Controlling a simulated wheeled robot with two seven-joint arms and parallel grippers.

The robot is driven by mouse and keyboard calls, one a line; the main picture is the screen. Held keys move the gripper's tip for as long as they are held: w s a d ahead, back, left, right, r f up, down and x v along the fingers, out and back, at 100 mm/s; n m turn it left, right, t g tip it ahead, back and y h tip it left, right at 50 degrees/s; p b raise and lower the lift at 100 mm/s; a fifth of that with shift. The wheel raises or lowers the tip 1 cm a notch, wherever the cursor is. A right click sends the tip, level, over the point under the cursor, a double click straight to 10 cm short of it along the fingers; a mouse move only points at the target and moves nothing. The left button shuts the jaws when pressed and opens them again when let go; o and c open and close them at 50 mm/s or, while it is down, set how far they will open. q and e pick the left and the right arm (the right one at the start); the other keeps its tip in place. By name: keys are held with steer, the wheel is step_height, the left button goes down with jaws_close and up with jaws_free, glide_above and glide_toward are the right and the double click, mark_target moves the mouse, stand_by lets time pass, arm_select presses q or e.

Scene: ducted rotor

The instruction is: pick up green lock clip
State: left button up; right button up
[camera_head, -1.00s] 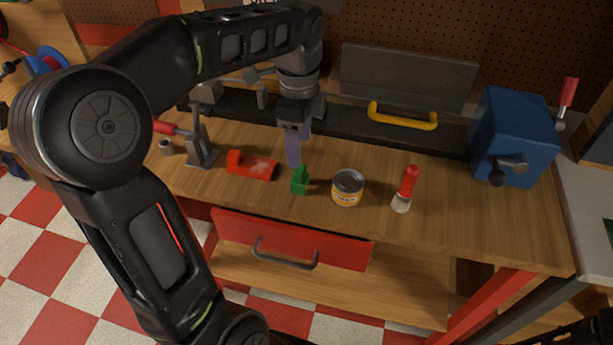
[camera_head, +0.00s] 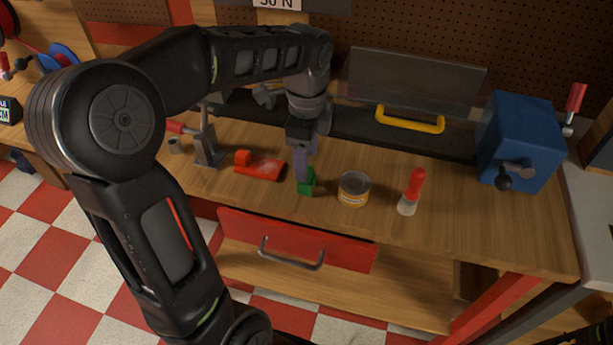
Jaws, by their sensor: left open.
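The green lock clip (camera_head: 306,187) stands on the wooden workbench, between a red part and a small tin. My left gripper (camera_head: 302,172) points down at it from above, with its fingers at the clip's upper part. The fingers hide the top of the clip. The jaws are open; whether they touch the clip cannot be told from this view. My right gripper is not in view.
A red part (camera_head: 262,168) lies left of the clip, and a tin (camera_head: 354,189) stands close on its right. A blue box (camera_head: 519,142) and a toolbox with a yellow handle (camera_head: 409,119) stand behind. The red drawer (camera_head: 295,240) is below the bench's front edge.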

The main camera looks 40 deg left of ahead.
arm_select(q)
steer(key=f, duration=0.4)
steer(key=shift+s+d+f, duration=0.1)
steer(key=shift+s+f, duration=0.05)
steer(key=shift+s, duration=0.05)
stand_by(0.3)
jaws_close()
stand_by(0.5)
